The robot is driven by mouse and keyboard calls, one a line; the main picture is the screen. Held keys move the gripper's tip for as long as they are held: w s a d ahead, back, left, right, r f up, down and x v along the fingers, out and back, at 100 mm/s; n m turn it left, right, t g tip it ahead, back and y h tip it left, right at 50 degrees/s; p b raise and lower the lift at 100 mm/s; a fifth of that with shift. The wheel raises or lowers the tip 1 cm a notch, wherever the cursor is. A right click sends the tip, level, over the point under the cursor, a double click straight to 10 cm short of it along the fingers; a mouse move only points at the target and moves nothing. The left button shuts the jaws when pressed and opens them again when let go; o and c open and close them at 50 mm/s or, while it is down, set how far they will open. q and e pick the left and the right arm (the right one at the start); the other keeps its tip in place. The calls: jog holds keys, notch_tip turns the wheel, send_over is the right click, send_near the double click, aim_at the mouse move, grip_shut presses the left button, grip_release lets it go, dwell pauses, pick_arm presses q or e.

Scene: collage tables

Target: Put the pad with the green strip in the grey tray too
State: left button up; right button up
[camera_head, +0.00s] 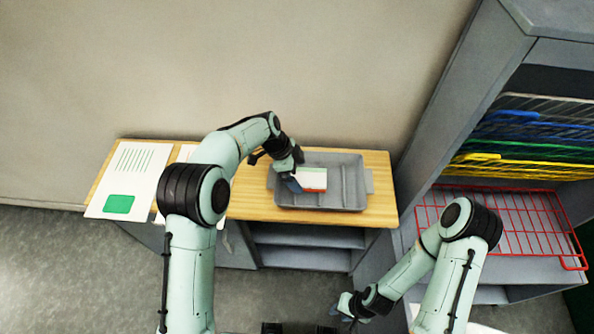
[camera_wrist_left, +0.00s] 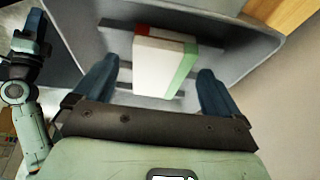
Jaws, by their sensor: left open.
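A white pad with a green strip (camera_wrist_left: 164,68) lies in the grey tray (camera_head: 345,201); the tray also fills much of the left wrist view (camera_wrist_left: 235,30). In the head view the pad (camera_head: 312,178) is near the tray's middle-left. A red strip shows along another edge, seemingly of a second pad beneath or against it; the overlap hides how they lie. My left gripper (camera_wrist_left: 152,88) is open, its blue fingers apart on either side of the pad and clear of it. My right gripper (camera_head: 352,308) is low at the front, away from the tray; its jaw opening is unclear.
The tray sits on a wooden tabletop (camera_head: 262,207). A printed sheet with a green block (camera_head: 128,170) lies at the left end. A grey shelf unit (camera_head: 460,90) with a red wire rack (camera_head: 510,217) and coloured racks stands close at the right.

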pick_arm(q)
jog(key=v, duration=1.3)
jog(key=shift+r+p, duration=0.2)
jog(key=shift+p, duration=0.15)
